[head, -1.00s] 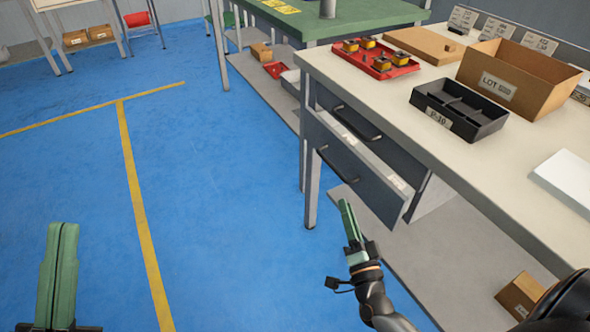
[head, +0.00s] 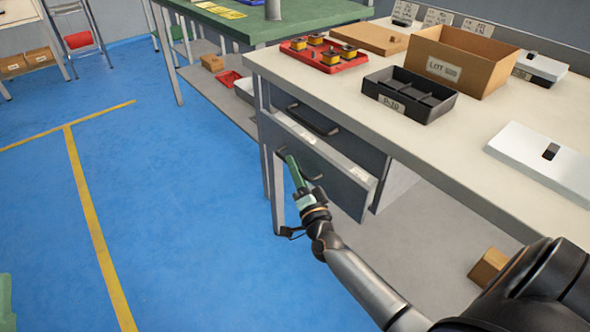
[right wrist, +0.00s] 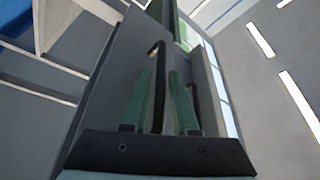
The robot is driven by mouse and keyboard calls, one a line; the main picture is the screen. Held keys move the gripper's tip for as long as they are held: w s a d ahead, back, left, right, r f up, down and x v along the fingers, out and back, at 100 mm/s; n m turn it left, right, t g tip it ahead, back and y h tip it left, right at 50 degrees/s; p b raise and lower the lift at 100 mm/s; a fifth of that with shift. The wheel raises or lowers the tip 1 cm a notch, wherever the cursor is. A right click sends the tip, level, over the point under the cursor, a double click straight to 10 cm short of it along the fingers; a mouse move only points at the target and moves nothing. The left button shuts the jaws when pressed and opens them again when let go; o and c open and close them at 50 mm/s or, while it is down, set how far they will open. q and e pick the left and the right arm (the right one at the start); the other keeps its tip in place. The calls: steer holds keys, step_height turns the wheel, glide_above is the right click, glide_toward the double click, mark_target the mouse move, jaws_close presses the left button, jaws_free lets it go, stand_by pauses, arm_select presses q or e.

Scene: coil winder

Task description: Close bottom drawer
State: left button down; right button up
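The bottom drawer (head: 345,190) is the grey drawer under the white-topped workbench. It is pulled partly out, with its front standing clear of the frame. My right gripper (head: 292,168) is at its dark bar handle (head: 313,176). In the right wrist view, the two green fingers (right wrist: 161,95) stand apart on either side of the handle (right wrist: 157,60), with a narrow gap showing; firm contact cannot be made out. The upper drawer (head: 300,112) is above it. Of my left gripper only a green piece (head: 5,305) shows at the lower left edge.
On the workbench (head: 460,150) are a red tray (head: 330,65) with spools, a black divided tray (head: 430,105), a cardboard box (head: 470,75) and a white box (head: 540,160). A lower shelf (head: 420,230) holds a small carton (head: 488,266).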

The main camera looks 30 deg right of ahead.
jaws_close()
stand_by(1.5)
